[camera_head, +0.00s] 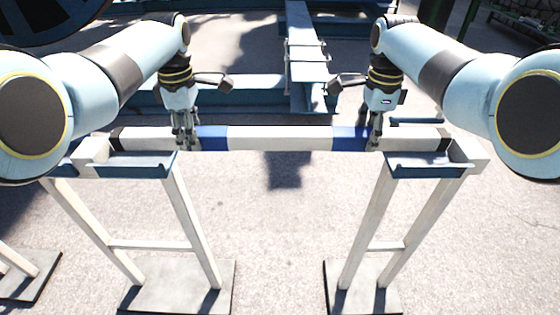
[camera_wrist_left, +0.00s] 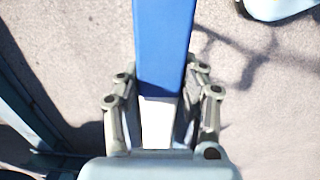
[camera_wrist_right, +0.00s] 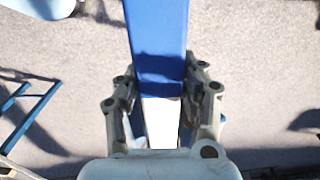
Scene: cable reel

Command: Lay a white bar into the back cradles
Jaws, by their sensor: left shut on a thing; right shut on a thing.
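A long white bar (camera_head: 280,138) with two blue bands and dark ends lies level, left to right, in the head view. My left gripper (camera_head: 186,139) is shut on it at the outer edge of the left blue band. My right gripper (camera_head: 375,139) is shut on it at the outer edge of the right blue band. The back cradles are not clearly identifiable.
The left stand (camera_head: 190,225) and right stand (camera_head: 365,225) have white legs, flat base plates and blue trough-like tops (camera_head: 140,167). Blue-grey beams (camera_head: 307,72) and a low blue frame lie behind the bar. Open pavement (camera_head: 280,235) shows between the stands.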

